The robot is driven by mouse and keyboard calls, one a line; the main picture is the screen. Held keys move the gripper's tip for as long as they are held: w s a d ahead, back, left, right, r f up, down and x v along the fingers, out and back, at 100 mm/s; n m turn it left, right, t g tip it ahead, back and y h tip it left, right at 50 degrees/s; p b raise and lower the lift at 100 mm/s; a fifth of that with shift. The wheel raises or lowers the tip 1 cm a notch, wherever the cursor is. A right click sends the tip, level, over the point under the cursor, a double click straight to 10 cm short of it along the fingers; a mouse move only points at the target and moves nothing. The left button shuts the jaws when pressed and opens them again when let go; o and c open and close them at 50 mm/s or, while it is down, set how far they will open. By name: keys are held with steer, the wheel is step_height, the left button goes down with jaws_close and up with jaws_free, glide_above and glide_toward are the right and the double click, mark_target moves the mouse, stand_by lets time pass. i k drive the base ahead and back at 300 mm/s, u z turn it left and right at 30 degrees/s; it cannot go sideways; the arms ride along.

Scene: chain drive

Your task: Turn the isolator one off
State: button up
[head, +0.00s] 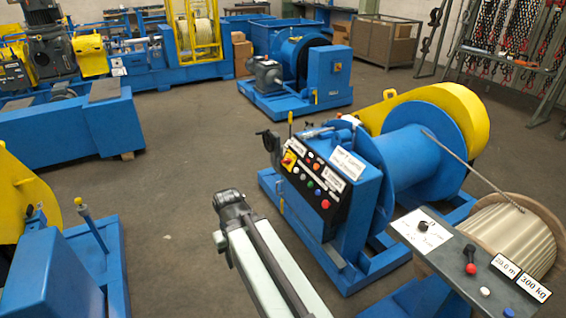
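The isolator (288,160) is a red rotary handle on a yellow plate, at the upper left of the black control panel (317,181). The panel is on the sloping face of the blue winch cabinet in the middle of the head view. The handle is too small for me to tell its position. Several coloured buttons and small white labels sit beside it. A pale arm link of mine rises from the bottom edge to a dark joint left of the cabinet, apart from the panel. I see no gripper fingers.
A blue winch drum (427,160) with a yellow guard (440,105) stands behind the cabinet. A console (450,252) with a red-knobbed lever and a rope reel (510,235) are at the lower right. A blue machine (60,255) is at left. Bare floor (190,160) lies between.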

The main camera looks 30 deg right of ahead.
mark_target(288, 161)
steer(key=z, duration=0.05)
steer(key=k, duration=0.5)
steer(key=z, duration=0.85)
steer(key=i, duration=1.5)
steer(key=u, duration=1.65)
